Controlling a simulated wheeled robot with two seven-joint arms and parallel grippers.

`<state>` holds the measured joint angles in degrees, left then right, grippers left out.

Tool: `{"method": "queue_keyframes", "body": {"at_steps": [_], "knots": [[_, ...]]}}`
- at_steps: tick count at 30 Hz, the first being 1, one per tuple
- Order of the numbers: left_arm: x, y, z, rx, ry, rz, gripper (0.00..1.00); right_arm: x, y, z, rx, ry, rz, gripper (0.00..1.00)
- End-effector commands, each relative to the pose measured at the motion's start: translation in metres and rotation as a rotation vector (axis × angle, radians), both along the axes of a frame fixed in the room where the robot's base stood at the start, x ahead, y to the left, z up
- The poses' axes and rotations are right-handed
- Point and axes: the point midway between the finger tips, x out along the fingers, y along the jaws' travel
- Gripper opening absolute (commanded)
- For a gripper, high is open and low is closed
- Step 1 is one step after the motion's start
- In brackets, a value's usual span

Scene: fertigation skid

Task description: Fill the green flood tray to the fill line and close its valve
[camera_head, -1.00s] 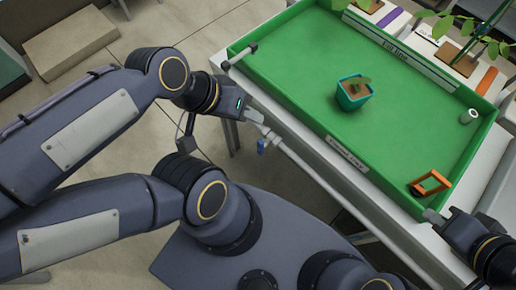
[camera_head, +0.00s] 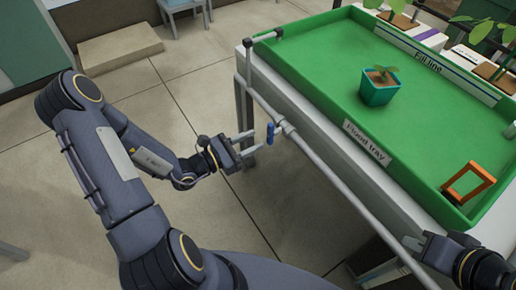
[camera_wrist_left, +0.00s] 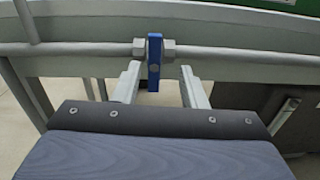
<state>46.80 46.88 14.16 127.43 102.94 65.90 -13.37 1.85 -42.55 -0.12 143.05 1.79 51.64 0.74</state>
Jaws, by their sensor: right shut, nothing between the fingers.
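The green flood tray (camera_head: 330,75) stands on a light table, with a "Flood tray" label on its near side and a "Fill line" strip inside its far wall. No water shows on its floor. A grey pipe runs along the table's near edge and carries a valve with a blue handle (camera_head: 271,133). My left gripper (camera_head: 259,141) is open, its fingers pointing at the valve. In the left wrist view the blue handle (camera_wrist_left: 154,62) hangs upright, just beyond and between the fingertips. My right gripper (camera_head: 412,241) is shut and empty by the tray's near right corner.
A teal pot with a seedling (camera_head: 380,85) stands in the tray. An orange frame (camera_head: 468,182) stands near its right corner. The pipe's spout (camera_head: 263,36) reaches the tray's left corner. Cards and plants line the far side.

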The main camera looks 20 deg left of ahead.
Motion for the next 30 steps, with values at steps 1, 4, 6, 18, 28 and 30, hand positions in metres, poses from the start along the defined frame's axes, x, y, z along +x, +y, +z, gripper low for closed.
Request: {"method": "queue_keyframes", "body": {"at_steps": [1, 4, 6, 18, 28, 30], "knots": [[0.002, 0.002, -0.008, -0.018, 0.014, 0.022, 0.38, 0.0, 0.0, -0.003, 0.0, 0.0, 0.0, 0.0], [0.009, 0.001, -0.011, -0.027, 0.022, 0.037, 0.38, 0.0, 0.0, -0.003, 0.0, -0.001, 0.0, 0.0], [0.015, -0.005, -0.01, -0.025, 0.021, 0.034, 0.38, 0.0, 0.0, -0.003, 0.0, -0.001, 0.0, 0.0], [0.06, -0.04, -0.009, -0.025, 0.021, 0.032, 0.38, 0.0, 0.0, -0.006, 0.0, -0.001, 0.0, 0.0], [0.065, -0.044, -0.009, -0.023, 0.023, 0.034, 0.38, 0.0, 0.0, -0.006, 0.0, 0.0, 0.0, 0.0], [0.064, -0.044, -0.009, -0.023, 0.023, 0.034, 0.33, 0.0, 0.0, -0.006, 0.0, 0.0, 0.0, 0.0]]}}
